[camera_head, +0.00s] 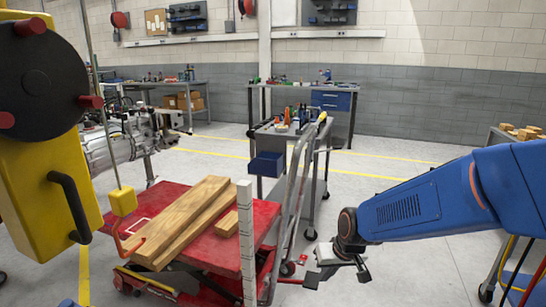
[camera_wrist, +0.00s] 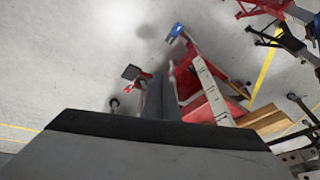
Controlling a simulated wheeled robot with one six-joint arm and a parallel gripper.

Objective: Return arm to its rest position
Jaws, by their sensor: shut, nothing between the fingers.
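My blue arm (camera_head: 430,205) reaches in from the right edge of the head view. My gripper (camera_head: 338,272) hangs at its end, low over the floor, to the right of the red lift table. The gripper is shut and empty. In the wrist view the grey body of my gripper fills the bottom, and the floor and the red table lie beyond it.
The red lift table (camera_head: 178,208) carries wooden beams (camera_head: 185,222). A white marked post (camera_head: 247,240) and a grey-handled tool cart (camera_head: 318,185) stand near my gripper. A yellow hoist (camera_head: 45,190) with a red hook is at left. Open floor (camera_head: 420,270) lies below my arm.

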